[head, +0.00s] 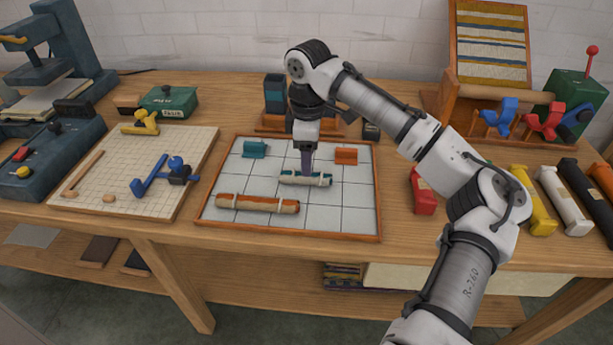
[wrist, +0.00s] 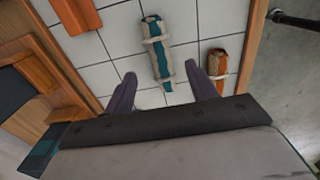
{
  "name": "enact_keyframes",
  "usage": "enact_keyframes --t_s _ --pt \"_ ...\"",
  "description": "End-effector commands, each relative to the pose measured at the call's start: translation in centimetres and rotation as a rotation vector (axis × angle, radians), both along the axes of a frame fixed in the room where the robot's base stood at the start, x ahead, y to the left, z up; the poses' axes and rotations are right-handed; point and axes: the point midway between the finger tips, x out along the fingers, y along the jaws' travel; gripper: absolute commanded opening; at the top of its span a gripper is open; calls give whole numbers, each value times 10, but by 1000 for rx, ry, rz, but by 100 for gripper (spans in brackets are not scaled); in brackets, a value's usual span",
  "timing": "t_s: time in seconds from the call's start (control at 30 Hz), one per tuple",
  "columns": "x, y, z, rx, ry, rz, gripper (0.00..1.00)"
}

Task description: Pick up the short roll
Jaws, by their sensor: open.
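The short roll (head: 292,178) is cream and teal with pale ties. It lies on the white gridded tray (head: 335,215). In the wrist view the short roll (wrist: 157,45) runs lengthwise between the lines of my fingers, most of it beyond the tips. A longer cream and orange-red roll (head: 257,203) lies nearer the front left of the tray; one end of it (wrist: 217,68) shows in the wrist view. My gripper (head: 307,172) points down over the short roll, open and empty. Its fingers (wrist: 160,72) are spread to either side; the exact height gap cannot be told.
A teal block (head: 255,149) and an orange block (head: 346,155) stand at the tray's back. A red block (head: 423,192) is right of the tray. A gridded board (head: 110,190) with blue and yellow tools lies left. Bare tray surface surrounds the short roll.

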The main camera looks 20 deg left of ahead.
Motion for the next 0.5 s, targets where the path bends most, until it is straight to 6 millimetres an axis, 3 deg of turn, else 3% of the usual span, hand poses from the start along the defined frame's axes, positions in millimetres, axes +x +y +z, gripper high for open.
enact_keyframes --t_s 0.5 --pt "-2 3 -54 1 -2 -1 56"
